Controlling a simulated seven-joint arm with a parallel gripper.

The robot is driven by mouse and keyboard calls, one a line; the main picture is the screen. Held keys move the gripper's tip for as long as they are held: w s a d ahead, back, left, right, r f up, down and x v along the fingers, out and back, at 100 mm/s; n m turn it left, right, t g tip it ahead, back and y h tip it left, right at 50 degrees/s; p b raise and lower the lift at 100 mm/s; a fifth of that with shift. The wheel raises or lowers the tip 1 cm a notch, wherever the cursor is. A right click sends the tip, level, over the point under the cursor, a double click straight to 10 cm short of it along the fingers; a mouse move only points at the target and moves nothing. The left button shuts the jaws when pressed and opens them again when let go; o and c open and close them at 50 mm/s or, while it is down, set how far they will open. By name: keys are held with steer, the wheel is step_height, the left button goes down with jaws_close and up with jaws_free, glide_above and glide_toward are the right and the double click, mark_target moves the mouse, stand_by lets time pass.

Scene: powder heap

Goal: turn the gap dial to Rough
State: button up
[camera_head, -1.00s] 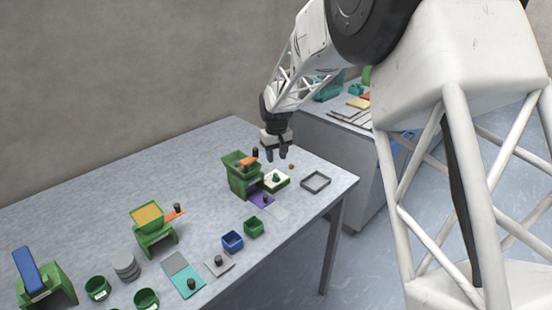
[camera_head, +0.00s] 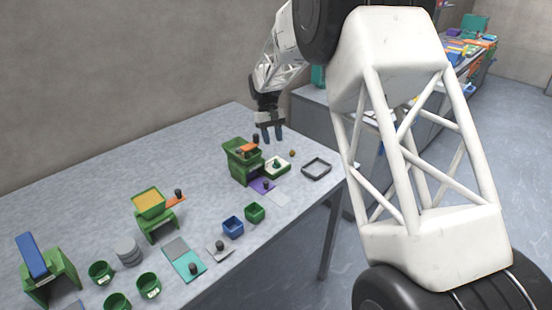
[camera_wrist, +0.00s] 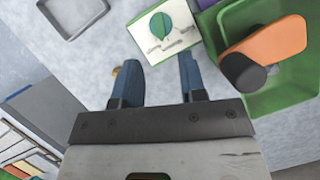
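The gap dial (camera_head: 277,163) is a green knob on a cream plate, beside the green mill (camera_head: 240,170). In the wrist view the dial (camera_wrist: 161,25) is a round green knob with a pointer; small markings on its plate are too small to read. My gripper (camera_head: 271,138) hangs above and behind the dial, apart from it. In the wrist view my gripper (camera_wrist: 158,68) has its two blue fingers spread with nothing between them, and the dial lies just beyond the fingertips.
The mill's orange handle with a black knob (camera_wrist: 245,72) stands close to the right finger. A grey tray (camera_head: 316,168) lies right of the dial, near the table edge. Green and blue cups (camera_head: 233,227) and other green stands fill the table's front left.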

mark_target(276, 161)
steer(key=shift+f, duration=0.1)
stand_by(0.3)
steer(key=shift+x, duration=3.8)
jaws_close()
